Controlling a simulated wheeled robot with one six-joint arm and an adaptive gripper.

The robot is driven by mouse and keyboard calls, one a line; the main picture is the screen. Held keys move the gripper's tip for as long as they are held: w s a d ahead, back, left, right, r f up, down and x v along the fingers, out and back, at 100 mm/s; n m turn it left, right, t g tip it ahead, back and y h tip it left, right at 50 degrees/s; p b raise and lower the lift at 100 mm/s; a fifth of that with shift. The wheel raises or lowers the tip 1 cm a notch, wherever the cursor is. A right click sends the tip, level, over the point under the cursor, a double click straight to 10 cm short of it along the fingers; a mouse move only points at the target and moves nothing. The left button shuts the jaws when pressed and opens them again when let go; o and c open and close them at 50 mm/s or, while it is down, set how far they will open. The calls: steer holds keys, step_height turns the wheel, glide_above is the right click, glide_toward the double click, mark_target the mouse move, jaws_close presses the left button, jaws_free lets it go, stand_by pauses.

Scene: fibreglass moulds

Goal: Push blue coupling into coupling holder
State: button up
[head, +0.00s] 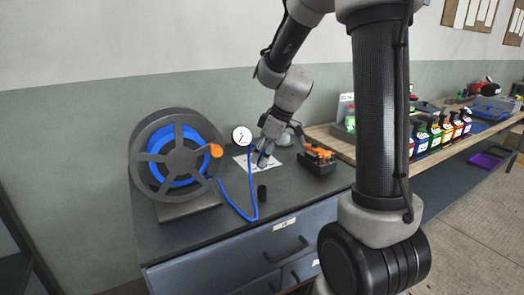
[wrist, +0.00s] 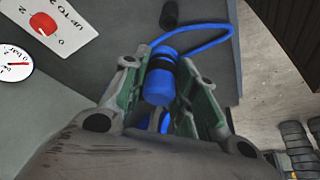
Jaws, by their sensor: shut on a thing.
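My gripper (wrist: 165,95) is shut on the blue coupling (wrist: 158,86), which sits between its green-grey fingers. The coupling has a black band, and a blue hose (wrist: 205,40) runs from it. In the head view my gripper (head: 264,158) is above the bench top, over a white card, and mostly hides the coupling. A short black cylinder (head: 262,192) stands on the bench nearer the front; it also shows at the top of the wrist view (wrist: 170,13). I cannot tell which thing is the coupling holder.
A grey reel (head: 176,155) with blue hose and an orange knob stands on the bench at left. A dial gauge (head: 241,137) is behind my gripper. A black box with orange parts (head: 318,158) is to its right. The front bench top is mostly clear.

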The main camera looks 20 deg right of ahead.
steer(key=shift+f, duration=0.6)
steer(key=shift+f, duration=0.1)
steer(key=shift+f, duration=2.8)
steer(key=shift+f, duration=0.6)
steer(key=o, duration=1.1)
steer(key=v, duration=1.2)
